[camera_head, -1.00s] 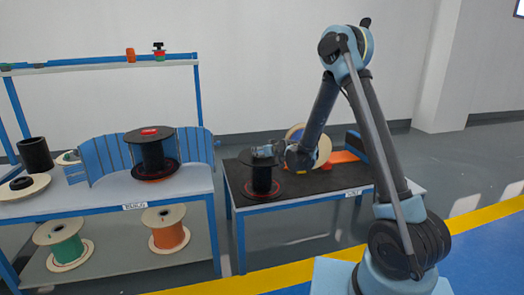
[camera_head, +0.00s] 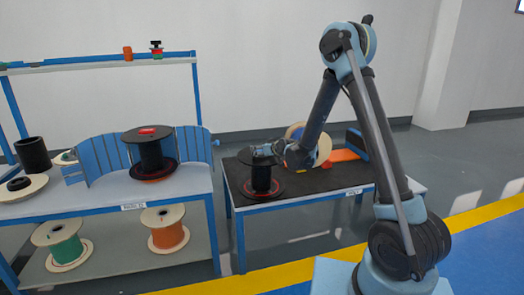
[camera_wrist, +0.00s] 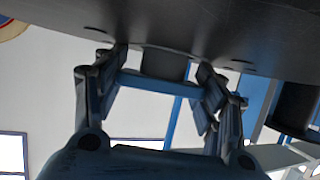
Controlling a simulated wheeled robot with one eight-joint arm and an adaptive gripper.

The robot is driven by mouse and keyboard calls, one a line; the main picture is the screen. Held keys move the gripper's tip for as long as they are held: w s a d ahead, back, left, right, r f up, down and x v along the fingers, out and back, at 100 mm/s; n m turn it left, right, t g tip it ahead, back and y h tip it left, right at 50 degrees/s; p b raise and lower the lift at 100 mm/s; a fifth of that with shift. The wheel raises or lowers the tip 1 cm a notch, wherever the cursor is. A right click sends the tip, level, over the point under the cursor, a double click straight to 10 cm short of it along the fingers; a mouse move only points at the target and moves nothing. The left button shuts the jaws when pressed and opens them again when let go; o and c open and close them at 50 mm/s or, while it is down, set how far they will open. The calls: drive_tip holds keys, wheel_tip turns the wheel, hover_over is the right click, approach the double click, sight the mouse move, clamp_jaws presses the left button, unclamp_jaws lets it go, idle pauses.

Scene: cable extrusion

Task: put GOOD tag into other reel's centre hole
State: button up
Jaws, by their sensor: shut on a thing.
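One black reel (camera_head: 153,154) stands upright on the left table with a red tag (camera_head: 148,131) on its top flange. The other black reel (camera_head: 262,180) stands upright on the dark mat of the right table. My gripper (camera_head: 264,150) is at the top of this right reel, reaching in from the right. In the wrist view its fingers (camera_wrist: 163,75) are shut on a dark stub (camera_wrist: 163,64) beside a large dark flange (camera_wrist: 160,25) with small holes. I cannot tell whether the stub is the GOOD tag. Any lettering is unreadable, and the right reel's centre hole is hidden.
A pale reel (camera_head: 323,146) and an orange piece (camera_head: 345,155) lie behind my gripper on the right table. A curved blue panel (camera_head: 103,159) stands behind the left reel. Green (camera_head: 66,247) and orange (camera_head: 168,236) reels sit on the lower shelf. The mat's front right is clear.

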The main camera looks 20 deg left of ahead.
sight(269, 159)
drive_tip(key=shift+s+f, duration=0.4)
drive_tip(key=shift+f, duration=0.1)
idle(0.4)
drive_tip(key=o, duration=0.8)
drive_tip(key=shift+w+f, duration=0.1)
drive_tip(key=shift+d, duration=0.2)
drive_tip(key=shift+d+f+v, duration=0.1)
drive_tip(key=shift+f+v, duration=0.05)
drive_tip(key=shift+v, duration=0.8)
drive_tip(key=shift+d+f+v, duration=0.1)
drive_tip(key=shift+f+v, duration=0.05)
drive_tip(key=shift+v, duration=0.8)
drive_tip(key=shift+d+f+v, duration=0.1)
drive_tip(key=shift+f+v, duration=0.05)
drive_tip(key=shift+v, duration=0.8)
drive_tip(key=shift+r+v, duration=0.25)
drive_tip(key=shift+v, duration=1.75)
drive_tip(key=shift+r, duration=0.1)
